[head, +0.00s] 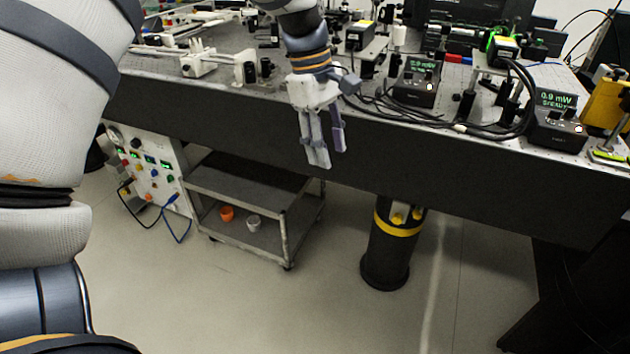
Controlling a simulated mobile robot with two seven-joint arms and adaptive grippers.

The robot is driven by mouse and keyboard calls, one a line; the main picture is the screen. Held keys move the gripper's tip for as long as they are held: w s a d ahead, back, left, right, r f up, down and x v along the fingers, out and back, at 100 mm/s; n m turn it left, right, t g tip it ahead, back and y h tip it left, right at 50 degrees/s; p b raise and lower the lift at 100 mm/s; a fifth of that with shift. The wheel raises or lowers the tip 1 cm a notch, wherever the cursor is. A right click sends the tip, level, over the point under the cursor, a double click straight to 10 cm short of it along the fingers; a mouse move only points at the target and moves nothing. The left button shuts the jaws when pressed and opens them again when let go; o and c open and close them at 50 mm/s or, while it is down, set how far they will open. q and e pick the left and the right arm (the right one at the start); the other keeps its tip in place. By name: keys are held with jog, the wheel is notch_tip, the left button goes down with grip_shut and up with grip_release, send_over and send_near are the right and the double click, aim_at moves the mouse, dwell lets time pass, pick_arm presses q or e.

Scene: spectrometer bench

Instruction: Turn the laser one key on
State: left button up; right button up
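Two small black controller boxes with lit green displays stand on the optical bench: one near the middle (416,84), the other at the right (557,130). The right display reads about 0.9 mW; the middle one is less legible. Each has a small bright dot on its front. I cannot make out a key or which box is laser one.
The dark bench (260,115) carries rails, optics mounts and black cables (400,112) beside the boxes. A yellow device (605,103) stands at the far right. Below are a grey cart (245,190) with two cups, a panel with plugs (150,170) and a black bench leg (388,250).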

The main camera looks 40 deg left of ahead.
pick_arm(q)
jog(key=shift+m, duration=0.7)
jog(key=f, duration=0.1)
jog(key=s+f, duration=0.1)
jog(key=f, duration=0.1)
jog(key=s+f, duration=0.1)
jog(key=f, duration=0.1)
jog(key=shift+d+f, duration=0.25)
jog(key=shift+d, duration=0.15)
jog(key=shift+s, duration=0.1)
jog(key=s+d+f+m+g+y, duration=0.1)
jog(key=s+f+m, duration=0.1)
jog(key=s+f, duration=0.4)
jog(key=s+d+f+m+y, duration=0.1)
jog(key=s+d+f+m, duration=0.15)
jog(key=f, duration=0.55)
jog(key=s+d+f+m, duration=0.1)
jog(key=s+f+m, duration=0.1)
jog(key=s, duration=0.7)
jog(key=s+d+f+m, duration=0.1)
jog(key=s+f+m, duration=0.2)
jog(key=s, duration=0.6)
jog(key=s+d+f+m+g, duration=0.1)
jog(key=s+f+m, duration=0.2)
jog(key=s, duration=0.6)
jog(key=shift+s+d+f+m+y, duration=0.25)
jog(key=shift+s+d+m+y, duration=0.05)
jog(key=shift+m, duration=0.95)
